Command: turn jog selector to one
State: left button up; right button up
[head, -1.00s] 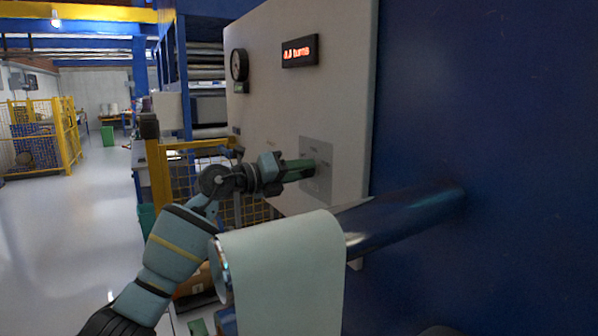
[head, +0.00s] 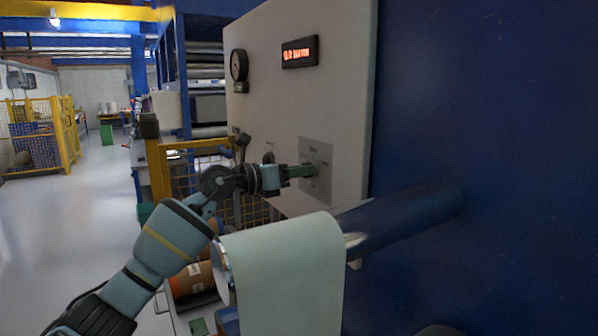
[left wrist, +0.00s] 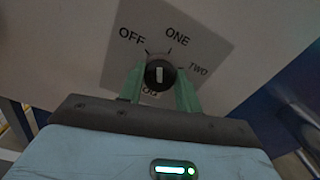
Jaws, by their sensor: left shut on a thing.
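The jog selector (left wrist: 159,75) is a round black knob with a white mark, on a grey plate (left wrist: 205,38) lettered OFF, ONE and TWO. Lettering below the knob is partly covered. In the left wrist view the white mark runs nearly straight up and down, its upper end between the OFF and ONE ticks. My left gripper (left wrist: 160,92) is shut on the knob, with one green finger on each side. In the head view the left gripper (head: 312,170) reaches the plate (head: 318,150) from the left, and the knob is mostly hidden by the fingers. My right gripper is not in view.
The pale control panel (head: 275,110) also carries a round gauge (head: 239,66) and a red-lit display (head: 300,52). A roller with pale green film (head: 290,270) juts out below. A blue wall (head: 480,100) closes the right side. Open floor (head: 70,230) lies left.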

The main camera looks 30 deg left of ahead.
pick_arm(q)
jog(key=m, duration=0.4)
jog(key=shift+m+b, duration=0.35)
jog(key=shift+m, duration=0.05)
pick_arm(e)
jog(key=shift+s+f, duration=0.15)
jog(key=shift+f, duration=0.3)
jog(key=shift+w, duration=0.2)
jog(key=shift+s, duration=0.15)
pick_arm(q)
jog(key=o, duration=0.7)
jog(key=shift+o, duration=1.3)
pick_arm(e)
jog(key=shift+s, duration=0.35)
pick_arm(q)
jog(key=shift+s, duration=0.15)
